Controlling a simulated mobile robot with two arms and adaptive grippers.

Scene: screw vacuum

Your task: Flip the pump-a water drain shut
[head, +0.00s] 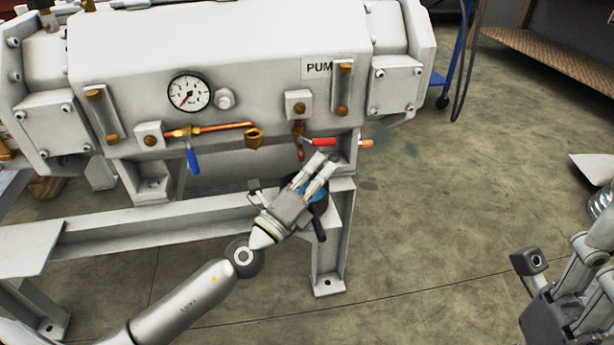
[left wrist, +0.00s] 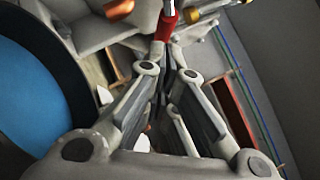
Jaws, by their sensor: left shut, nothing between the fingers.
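The white pump body (head: 225,45) carries a label whose visible letters read "PUM". A valve with a red handle (head: 322,141) sits at its lower right; the handle lies about level, beside a downward copper pipe (head: 300,150). A second valve with a blue handle (head: 193,161) hangs down at the left. I cannot tell from labels which is the drain. My left gripper (head: 325,161) is shut and empty just below the red handle. In the left wrist view the red handle (left wrist: 168,23) is just beyond the fingertips (left wrist: 166,72); contact is unclear. My right gripper (head: 585,245) is at the lower right, partly cut off.
A round blue thing with a dark rim (left wrist: 35,95) is beside the left gripper. A gauge (head: 189,92) is on the pump front. The white steel frame (head: 200,210) runs below. An orange-tipped stub (head: 366,143) sticks out right. Open floor (head: 450,190) lies to the right.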

